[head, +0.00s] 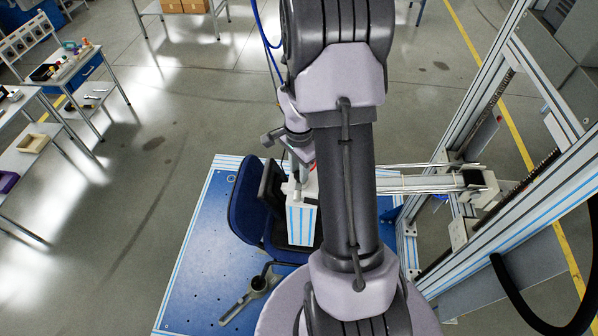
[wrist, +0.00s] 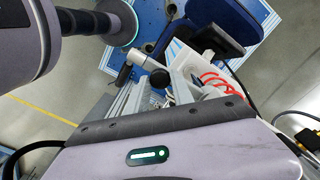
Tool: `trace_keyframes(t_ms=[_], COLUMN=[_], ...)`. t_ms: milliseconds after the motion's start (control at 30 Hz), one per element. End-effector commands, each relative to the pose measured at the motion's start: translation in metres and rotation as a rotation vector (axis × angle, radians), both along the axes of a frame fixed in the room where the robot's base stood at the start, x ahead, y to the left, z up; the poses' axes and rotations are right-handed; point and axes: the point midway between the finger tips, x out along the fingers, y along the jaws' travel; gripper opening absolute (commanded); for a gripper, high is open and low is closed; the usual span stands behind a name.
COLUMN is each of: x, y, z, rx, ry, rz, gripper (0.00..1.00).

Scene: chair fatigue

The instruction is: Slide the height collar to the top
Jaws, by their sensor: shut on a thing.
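My gripper (head: 298,178) points down above the chair on the blue platform, beside a white block with blue stripes (head: 301,220). Its fingers are mostly hidden in the head view. In the wrist view my gripper (wrist: 165,90) is shut on a small part with a black knob (wrist: 160,78), which I take to be the height collar. The collar's outline and its exact height are hard to make out. A white tube (wrist: 142,61) lies just past the knob.
The blue chair (head: 246,204) stands on the blue platform (head: 200,275). A horizontal rod (head: 420,184) runs right to an aluminium frame (head: 500,215) with thick uprights. Red cable (wrist: 220,82) lies close to my gripper. Side tables (head: 75,70) stand left; floor between is clear.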

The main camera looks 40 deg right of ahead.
Motion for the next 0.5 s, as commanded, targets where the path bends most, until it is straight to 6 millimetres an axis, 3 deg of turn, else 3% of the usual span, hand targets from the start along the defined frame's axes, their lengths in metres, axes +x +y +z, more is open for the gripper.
trace_keyframes(t_ms=[100,133,200,500], x=[0.0034,0.0034,0.0032,0.0022], y=[-0.0023,-0.0023,-0.0021,-0.0015], z=[0.0039,0.0040,0.0037,0.0025], rx=[-0.007,-0.007,-0.006,-0.005], ry=[-0.009,-0.009,-0.009,-0.007], rz=[0.001,0.001,0.001,0.000], gripper=[0.00,0.33,0.47,0.50])
